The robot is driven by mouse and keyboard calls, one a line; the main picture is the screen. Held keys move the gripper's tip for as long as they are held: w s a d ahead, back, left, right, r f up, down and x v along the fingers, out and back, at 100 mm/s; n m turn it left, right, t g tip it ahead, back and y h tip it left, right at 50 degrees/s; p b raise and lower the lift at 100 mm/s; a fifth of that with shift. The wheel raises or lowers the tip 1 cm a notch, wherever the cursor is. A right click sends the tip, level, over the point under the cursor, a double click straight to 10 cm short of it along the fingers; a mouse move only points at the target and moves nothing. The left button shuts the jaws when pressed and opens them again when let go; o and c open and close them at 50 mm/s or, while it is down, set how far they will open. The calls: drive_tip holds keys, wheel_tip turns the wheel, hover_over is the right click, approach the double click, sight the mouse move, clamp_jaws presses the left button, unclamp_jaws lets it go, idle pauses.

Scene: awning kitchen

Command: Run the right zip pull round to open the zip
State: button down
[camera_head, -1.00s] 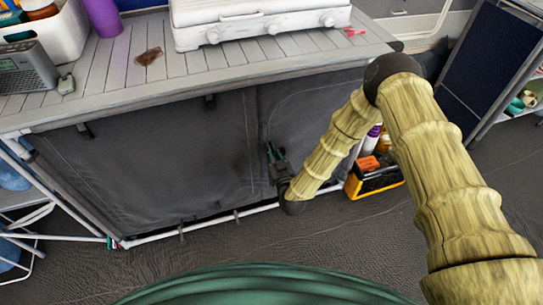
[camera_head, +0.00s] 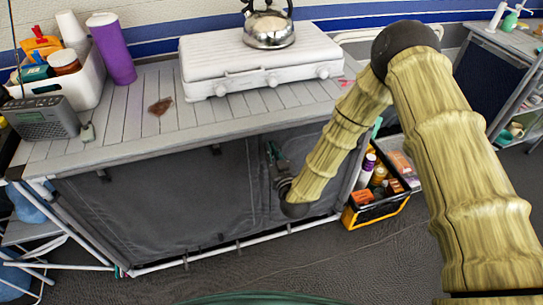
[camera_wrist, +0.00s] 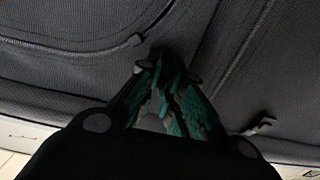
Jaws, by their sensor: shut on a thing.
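The dark grey fabric front (camera_head: 160,205) of the kitchen unit hangs below the slatted worktop, with seams or zip lines in its right part. My gripper (camera_head: 273,152) is against the upper right part of this front, below the worktop edge. In the wrist view my gripper (camera_wrist: 168,68) has its green-padded fingers closed together at the fabric. The right zip pull is hidden between the fingertips, where I cannot make out its shape.
A white stove (camera_head: 250,60) with a kettle (camera_head: 268,28) stands on the worktop (camera_head: 130,100). A black and yellow crate (camera_head: 375,212) of bottles stands on the floor right of the unit. A small dark hook or strap (camera_wrist: 262,126) shows right of the fingers.

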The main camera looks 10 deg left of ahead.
drive_tip(key=shift+r, duration=0.35)
drive_tip(key=c, duration=1.5)
unclamp_jaws()
drive_tip(key=shift+r, duration=0.1)
drive_tip(key=shift+c, duration=0.2)
drive_tip(key=v, duration=1.2)
drive_tip(key=shift+f, duration=0.2)
